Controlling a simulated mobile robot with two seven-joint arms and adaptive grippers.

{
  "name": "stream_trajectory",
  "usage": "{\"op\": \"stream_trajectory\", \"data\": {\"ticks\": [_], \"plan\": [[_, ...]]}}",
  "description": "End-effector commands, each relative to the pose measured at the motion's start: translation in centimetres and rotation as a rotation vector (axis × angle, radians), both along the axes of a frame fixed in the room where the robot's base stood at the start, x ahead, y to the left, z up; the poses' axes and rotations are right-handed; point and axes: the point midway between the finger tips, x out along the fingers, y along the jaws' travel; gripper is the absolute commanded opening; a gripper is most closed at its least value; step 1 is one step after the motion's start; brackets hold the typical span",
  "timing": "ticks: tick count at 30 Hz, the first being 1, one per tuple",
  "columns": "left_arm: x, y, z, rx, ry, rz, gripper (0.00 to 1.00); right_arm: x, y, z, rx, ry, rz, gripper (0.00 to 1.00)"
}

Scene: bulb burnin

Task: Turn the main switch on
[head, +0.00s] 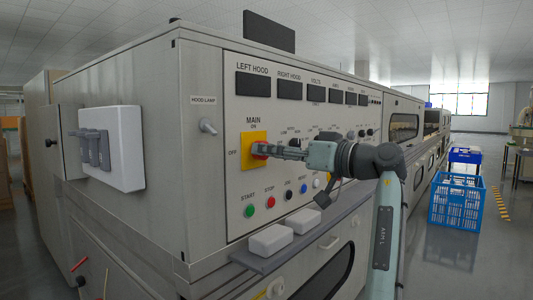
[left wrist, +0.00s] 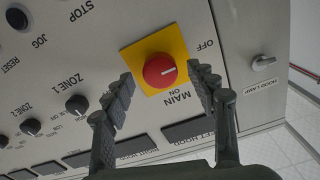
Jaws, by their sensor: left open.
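The main switch is a round red knob (left wrist: 159,71) on a square yellow plate (left wrist: 180,50), marked ON and OFF, in the left wrist view. Its white mark points towards the OFF label. In the head view the yellow plate (head: 249,161) sits on the cabinet's front panel, the knob mostly hidden by my left gripper (head: 262,151). My left gripper is open; its fingers (left wrist: 161,76) show either side of the knob in the left wrist view. I cannot tell whether they touch it. My right gripper is out of view.
A hood lamp knob (head: 209,126) is up and left of the plate. Push buttons (head: 270,202) lie below, more black knobs to the right. White blocks (head: 270,240) rest on a ledge below the panel. Blue crates (head: 457,203) stand on the floor at right.

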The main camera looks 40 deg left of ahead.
Motion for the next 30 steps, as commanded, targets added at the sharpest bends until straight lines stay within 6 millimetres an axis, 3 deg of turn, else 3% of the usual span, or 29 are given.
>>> {"op": "stream_trajectory", "data": {"ticks": [6, 14, 26, 30], "plan": [[0.1, 1.8, 0.0, 0.0, 0.0, 0.0, 0.58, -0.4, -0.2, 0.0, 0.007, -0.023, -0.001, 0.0], [0.2, 2.0, 0.0, 0.001, 0.0, 0.0, 0.58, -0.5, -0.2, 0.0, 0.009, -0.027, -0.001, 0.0], [0.1, 2.0, 0.0, 0.001, 0.001, 0.0, 0.09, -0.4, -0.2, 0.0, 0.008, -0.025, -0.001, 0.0], [0.1, 2.0, 0.0, 0.001, 0.004, 0.0, 0.08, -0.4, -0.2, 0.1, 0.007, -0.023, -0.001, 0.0]]}}
